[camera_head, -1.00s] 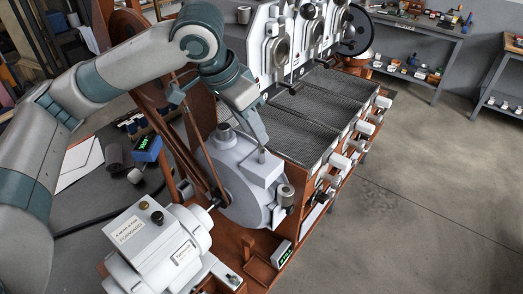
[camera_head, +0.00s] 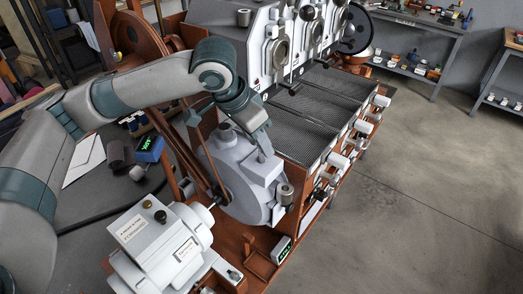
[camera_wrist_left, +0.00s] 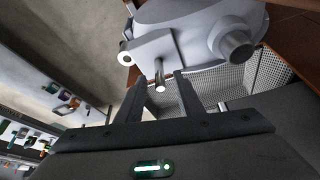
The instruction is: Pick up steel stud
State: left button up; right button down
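The steel stud (camera_wrist_left: 160,76) is a short bright metal pin that sticks out of the light grey housing (camera_wrist_left: 190,35) in the left wrist view. My left gripper (camera_wrist_left: 161,80) is open, with one finger on each side of the stud and a visible gap on both sides. In the head view my left gripper (camera_head: 264,150) reaches down to the same housing (camera_head: 235,175), and its fingers hide most of the stud there. My right gripper is in neither view.
A steel cylinder (camera_head: 284,192) and a round stub (camera_head: 225,131) stand on the housing near the gripper. A white motor unit (camera_head: 158,245) is in front. Mesh trays (camera_head: 310,130) lie behind to the right. The floor at right is clear.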

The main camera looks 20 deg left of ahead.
pick_arm(q)
grip_shut()
jog(key=shift+r, duration=0.1)
jog(key=shift+r+b, duration=0.35)
jog(key=shift+r, duration=0.25)
jog(key=s+d+r+b, duration=0.1)
jog(key=d+r+b, duration=0.3)
jog(key=d+r, duration=0.5)
jog(key=shift+s+d+r, duration=0.3)
jog(key=shift+d+r, duration=0.05)
jog(key=shift+d, duration=0.95)
